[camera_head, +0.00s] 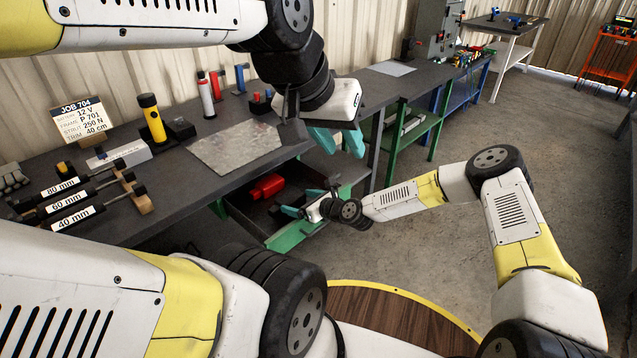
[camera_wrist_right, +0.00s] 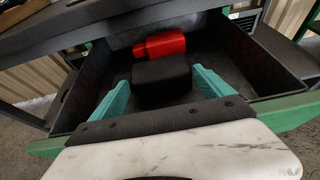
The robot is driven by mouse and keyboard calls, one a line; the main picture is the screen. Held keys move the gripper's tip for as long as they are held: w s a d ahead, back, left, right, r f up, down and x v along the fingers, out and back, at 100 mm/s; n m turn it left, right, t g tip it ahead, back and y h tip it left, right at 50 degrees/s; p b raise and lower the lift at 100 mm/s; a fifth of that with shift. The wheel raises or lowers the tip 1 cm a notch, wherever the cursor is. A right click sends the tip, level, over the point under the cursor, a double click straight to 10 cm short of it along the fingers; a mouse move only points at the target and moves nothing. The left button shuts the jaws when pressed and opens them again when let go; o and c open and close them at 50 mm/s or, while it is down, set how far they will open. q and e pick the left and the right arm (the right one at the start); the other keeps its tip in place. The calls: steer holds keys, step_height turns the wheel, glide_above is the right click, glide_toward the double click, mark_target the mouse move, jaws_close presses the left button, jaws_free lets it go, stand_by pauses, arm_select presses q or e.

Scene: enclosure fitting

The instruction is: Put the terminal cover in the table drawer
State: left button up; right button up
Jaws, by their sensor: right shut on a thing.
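The table drawer (camera_head: 285,238) is pulled open below the bench; its dark inside and green front also show in the right wrist view (camera_wrist_right: 285,112). My right gripper (camera_head: 302,203) is low over the drawer. In the right wrist view its teal fingers (camera_wrist_right: 162,98) are shut on a black block (camera_wrist_right: 160,72), which looks like the terminal cover. The block is over or within the drawer; I cannot tell whether it touches the floor. In the head view the block is hard to make out. My left gripper (camera_head: 338,142) is open and empty, above and to the right of the drawer.
A red object (camera_head: 266,186) lies in the drawer, just behind the black block in the wrist view (camera_wrist_right: 160,45). The bench holds a metal plate (camera_head: 236,149), a yellow flashlight (camera_head: 152,120), labelled struts (camera_head: 75,205) and a job sign (camera_head: 82,120).

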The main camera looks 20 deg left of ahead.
steer(key=o, duration=1.2)
steer(key=shift+c, duration=0.2)
steer(key=shift+r, duration=0.15)
